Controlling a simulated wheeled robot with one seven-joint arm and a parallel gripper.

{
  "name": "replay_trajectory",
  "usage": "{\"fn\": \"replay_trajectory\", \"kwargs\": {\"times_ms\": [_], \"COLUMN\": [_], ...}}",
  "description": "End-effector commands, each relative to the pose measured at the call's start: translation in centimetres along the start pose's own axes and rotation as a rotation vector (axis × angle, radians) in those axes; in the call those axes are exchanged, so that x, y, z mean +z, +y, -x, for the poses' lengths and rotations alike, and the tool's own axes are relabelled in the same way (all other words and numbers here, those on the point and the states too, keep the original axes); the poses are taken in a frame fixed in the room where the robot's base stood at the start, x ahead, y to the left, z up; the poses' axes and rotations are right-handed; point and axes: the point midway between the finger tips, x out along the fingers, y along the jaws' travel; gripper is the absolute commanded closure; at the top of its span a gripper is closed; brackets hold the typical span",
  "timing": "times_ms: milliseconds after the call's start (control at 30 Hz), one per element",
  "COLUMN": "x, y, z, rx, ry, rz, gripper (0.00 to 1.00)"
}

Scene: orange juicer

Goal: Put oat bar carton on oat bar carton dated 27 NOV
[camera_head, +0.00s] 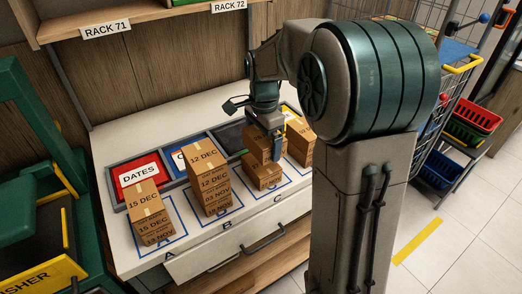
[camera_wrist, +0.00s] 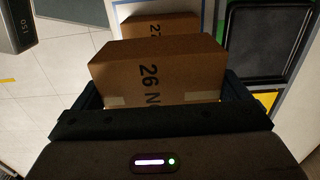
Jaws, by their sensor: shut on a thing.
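My gripper (camera_head: 277,130) is shut on a brown oat bar carton (camera_head: 257,146). In the wrist view this carton (camera_wrist: 158,72) reads "26 N", the rest cut off, and sits between the fingers (camera_wrist: 160,98). In the head view it is right above a lone carton (camera_head: 262,173) in the bay marked C. That lower carton also shows in the wrist view (camera_wrist: 160,26), behind the held one, with a partly hidden date starting "27". The held carton looks roughly level. I cannot tell whether the two cartons touch.
Carton stacks stand at A (camera_head: 150,213) and B (camera_head: 209,178), left of the held carton. Another stack (camera_head: 300,140) stands close on the right. A red DATES tray (camera_head: 137,172) and other trays line the back of the white table (camera_head: 112,228). A shelf (camera_head: 130,16) hangs above.

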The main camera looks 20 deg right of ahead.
Motion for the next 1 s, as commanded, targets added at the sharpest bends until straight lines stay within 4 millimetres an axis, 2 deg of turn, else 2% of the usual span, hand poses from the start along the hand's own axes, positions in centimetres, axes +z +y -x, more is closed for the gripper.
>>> {"fn": "replay_trajectory", "kwargs": {"times_ms": [133, 400, 800, 833, 1000], "x": [0.6, 0.6, 0.6, 0.6, 0.6], "y": [-0.3, -0.2, -0.3, -0.3, -0.3], "z": [-0.8, -4.2, -4.9, -4.8, -4.7], "rx": [0.001, 0.002, 0.000, 0.000, 0.000], "ry": [0.000, 0.000, 0.001, 0.000, 0.000], "rz": [0.000, -0.001, 0.000, 0.000, 0.000], "gripper": [0.33, 0.33, 0.33, 0.00, 0.00]}}
